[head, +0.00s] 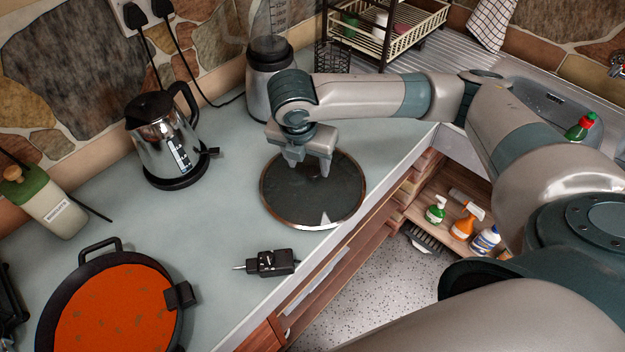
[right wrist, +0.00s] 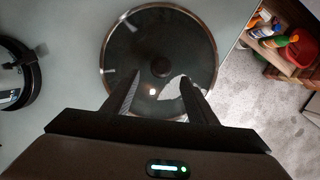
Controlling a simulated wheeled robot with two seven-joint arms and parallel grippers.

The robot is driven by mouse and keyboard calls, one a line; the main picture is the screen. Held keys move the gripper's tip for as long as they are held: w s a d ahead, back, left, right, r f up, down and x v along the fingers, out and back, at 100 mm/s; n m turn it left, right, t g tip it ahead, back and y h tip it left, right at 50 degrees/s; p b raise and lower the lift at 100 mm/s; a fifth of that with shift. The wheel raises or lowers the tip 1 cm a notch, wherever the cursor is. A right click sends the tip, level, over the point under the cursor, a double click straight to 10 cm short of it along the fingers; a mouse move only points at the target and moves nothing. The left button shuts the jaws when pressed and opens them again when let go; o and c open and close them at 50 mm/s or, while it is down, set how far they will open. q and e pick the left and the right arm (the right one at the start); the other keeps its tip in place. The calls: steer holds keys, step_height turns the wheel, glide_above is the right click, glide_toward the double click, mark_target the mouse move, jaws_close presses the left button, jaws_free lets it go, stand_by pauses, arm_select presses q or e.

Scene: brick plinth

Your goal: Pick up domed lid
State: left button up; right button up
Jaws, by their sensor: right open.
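The domed lid (head: 290,205) is a round dark glass disc with a thin copper-coloured rim, lying on the counter near its front edge. In the right wrist view the lid (right wrist: 130,45) shows from above, with a small dark knob (right wrist: 160,67) near its middle. My right gripper (head: 308,170) points down over the far part of the lid in the head view. In the right wrist view its two fingers (right wrist: 158,95) are spread apart with nothing between them, and the knob lies beyond the fingertips. My left gripper is not in view.
A kettle (head: 165,135) stands left of the lid, and a blender (head: 270,85) stands behind it. A pan with orange contents (head: 115,310) and a small black device (head: 268,262) are nearer. A dish rack (head: 385,35) stands at the back. Bare counter (head: 215,215) lies left of the lid.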

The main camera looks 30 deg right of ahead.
mark_target(312, 170)
steer(key=p+x, duration=0.2)
steer(key=x, duration=0.1)
steer(key=shift+w+d+f, duration=0.2)
steer(key=shift+w+d, duration=0.05)
steer(key=shift+d, duration=0.15)
steer(key=shift+w+d+f, duration=0.1)
steer(key=shift+w+f, duration=0.05)
steer(key=shift+f, duration=0.45)
steer(key=shift+r, duration=0.1)
jaws_close()
